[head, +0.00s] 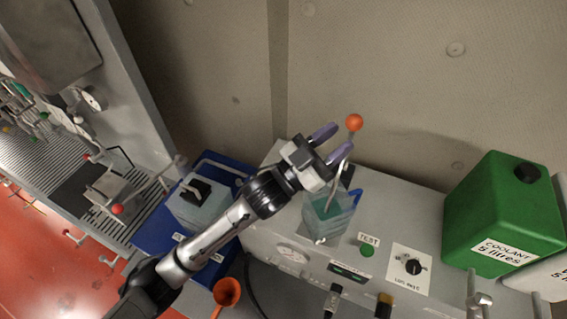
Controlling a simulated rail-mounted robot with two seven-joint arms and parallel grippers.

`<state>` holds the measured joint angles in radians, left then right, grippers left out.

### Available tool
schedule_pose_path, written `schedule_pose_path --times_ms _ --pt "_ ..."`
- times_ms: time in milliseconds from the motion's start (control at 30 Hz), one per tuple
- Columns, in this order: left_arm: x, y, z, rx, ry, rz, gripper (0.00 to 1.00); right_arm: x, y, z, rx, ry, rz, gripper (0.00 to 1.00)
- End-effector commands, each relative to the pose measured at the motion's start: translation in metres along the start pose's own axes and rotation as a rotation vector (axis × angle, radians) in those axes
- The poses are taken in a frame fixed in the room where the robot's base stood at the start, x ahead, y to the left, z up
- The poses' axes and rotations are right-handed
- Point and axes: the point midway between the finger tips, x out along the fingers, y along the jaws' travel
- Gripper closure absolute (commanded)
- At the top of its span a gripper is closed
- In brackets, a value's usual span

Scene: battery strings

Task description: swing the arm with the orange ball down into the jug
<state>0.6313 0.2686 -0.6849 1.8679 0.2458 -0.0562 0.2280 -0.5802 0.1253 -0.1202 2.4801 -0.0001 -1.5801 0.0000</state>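The orange ball (354,122) is at the top end of a thin pale arm (344,163), which stands raised and slightly tilted above the jug. The clear, teal-tinted jug (320,222) with a blue handle stands on the grey bench unit, partly hidden behind my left gripper. My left gripper (341,138) reaches in from the lower left. Its two purple fingers are spread with a gap between them, and the ball shows just past their tips. I cannot tell whether a finger touches the ball's arm. My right gripper is not in view.
A green coolant can (505,215) stands at the right of the bench unit. A green TEST button (367,250) and a black knob (413,267) are in front. A blue tray (158,236) with a battery jar (197,209) lies left. The wall is close behind.

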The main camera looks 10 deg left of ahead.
Motion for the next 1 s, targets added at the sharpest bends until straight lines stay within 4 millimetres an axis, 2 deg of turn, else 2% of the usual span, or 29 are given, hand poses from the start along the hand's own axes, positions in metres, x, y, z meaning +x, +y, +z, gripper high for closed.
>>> schedule_pose_path --times_ms 33,200,500,700,1000 --pt "-0.013 -0.001 -0.004 0.004 0.002 0.001 0.63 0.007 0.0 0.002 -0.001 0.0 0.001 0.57" --pt "-0.045 -0.005 -0.022 0.004 0.002 0.001 0.63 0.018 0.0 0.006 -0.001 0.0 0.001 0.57" --pt "-0.083 -0.009 -0.046 0.003 0.002 0.001 0.63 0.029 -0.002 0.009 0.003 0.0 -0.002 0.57" --pt "-0.094 -0.011 -0.054 0.002 0.001 0.0 0.63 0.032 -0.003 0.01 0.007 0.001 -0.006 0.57" --pt "-0.096 -0.011 -0.056 0.001 0.002 0.0 0.63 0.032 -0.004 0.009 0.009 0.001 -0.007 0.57"
